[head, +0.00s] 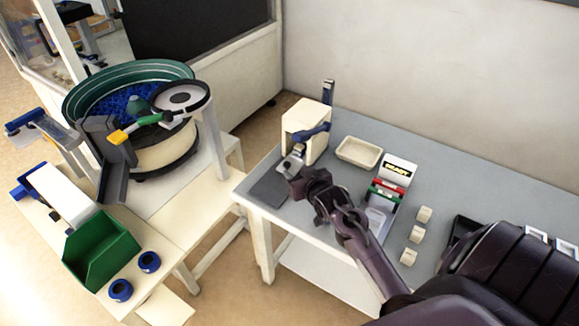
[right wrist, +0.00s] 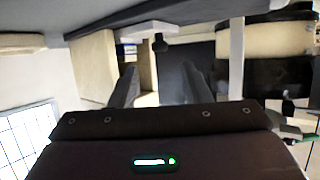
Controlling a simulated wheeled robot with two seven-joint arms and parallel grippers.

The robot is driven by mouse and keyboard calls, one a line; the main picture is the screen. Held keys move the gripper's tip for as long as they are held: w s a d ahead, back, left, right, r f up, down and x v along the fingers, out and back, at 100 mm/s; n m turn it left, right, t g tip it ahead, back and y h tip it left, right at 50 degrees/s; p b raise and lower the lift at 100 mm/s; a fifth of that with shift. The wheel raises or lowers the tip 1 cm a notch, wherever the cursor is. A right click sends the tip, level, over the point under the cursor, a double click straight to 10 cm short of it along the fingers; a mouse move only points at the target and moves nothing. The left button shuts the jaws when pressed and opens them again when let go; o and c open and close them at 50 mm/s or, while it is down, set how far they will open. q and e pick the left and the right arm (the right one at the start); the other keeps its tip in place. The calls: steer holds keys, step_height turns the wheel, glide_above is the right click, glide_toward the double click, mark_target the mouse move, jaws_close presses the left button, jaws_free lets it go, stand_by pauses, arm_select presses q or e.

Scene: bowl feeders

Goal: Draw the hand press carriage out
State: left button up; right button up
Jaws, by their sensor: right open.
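The hand press (head: 303,130) is a cream block with a blue lever (head: 316,132) near the back left corner of the grey table. Its small grey carriage (head: 291,164) shows at its front, beside a dark mat (head: 269,187). My right gripper (head: 301,180) is open and empty, just in front of the carriage and close to it; I cannot tell whether they touch. In the right wrist view its two fingers (right wrist: 161,88) stand apart, with a small black knob (right wrist: 160,44) beyond the gap. My left gripper is not in view.
A cream tray (head: 359,153), a card holder with a READY sign (head: 398,169) and several cream blocks (head: 416,234) lie to the right on the table. A bowl feeder (head: 165,150) and a green bin (head: 100,248) stand on the left bench, across a gap.

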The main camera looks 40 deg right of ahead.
mark_target(288, 164)
steer(key=x, duration=0.6)
steer(key=shift+s, duration=0.1)
jaws_close()
